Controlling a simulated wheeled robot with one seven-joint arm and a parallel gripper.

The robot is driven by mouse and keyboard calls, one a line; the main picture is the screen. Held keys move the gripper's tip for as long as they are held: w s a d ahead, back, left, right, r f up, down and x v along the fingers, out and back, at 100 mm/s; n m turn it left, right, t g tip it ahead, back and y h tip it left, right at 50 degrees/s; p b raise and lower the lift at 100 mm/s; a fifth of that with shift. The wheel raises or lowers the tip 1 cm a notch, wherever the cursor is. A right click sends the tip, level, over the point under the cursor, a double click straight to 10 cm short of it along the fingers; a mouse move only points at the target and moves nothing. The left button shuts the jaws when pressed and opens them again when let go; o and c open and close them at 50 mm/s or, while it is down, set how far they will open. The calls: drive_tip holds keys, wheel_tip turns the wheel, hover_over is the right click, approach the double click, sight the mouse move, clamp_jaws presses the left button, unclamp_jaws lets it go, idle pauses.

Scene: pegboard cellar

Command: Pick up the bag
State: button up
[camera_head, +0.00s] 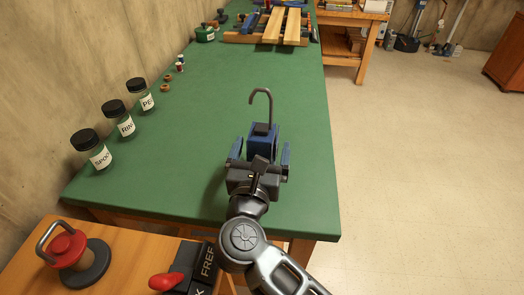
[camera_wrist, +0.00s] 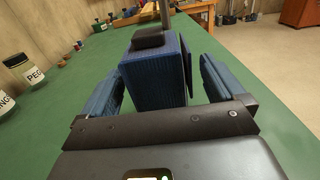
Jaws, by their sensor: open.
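A blue, box-shaped thing (camera_head: 262,137) stands upright on the green table. It has a dark block on top and a grey hook rising from it; it is the only thing here that could be the bag, though I cannot tell for sure. In the wrist view this blue body (camera_wrist: 152,75) shows a woven-looking surface and a dark flat piece on its right. My gripper (camera_head: 261,155) is open, with one blue-padded finger on each side of the blue thing. Gaps show on both sides, and the fingers do not appear to grip it.
Labelled jars (camera_head: 120,124) with black lids line the left side of the green table (camera_head: 200,165). Small spools (camera_head: 180,67) and wooden boards (camera_head: 272,26) lie farther back. A wooden bench (camera_head: 118,262) with a red-knobbed tool (camera_head: 68,247) is in front.

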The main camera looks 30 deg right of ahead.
sight(263, 137)
drive_tip(key=x, duration=0.4)
drive_tip(key=shift+w, duration=0.15)
drive_tip(key=shift+a, duration=0.1)
drive_tip(key=shift+c, duration=0.2)
drive_tip(key=c, duration=1.1)
drive_tip(key=shift+c, duration=0.2)
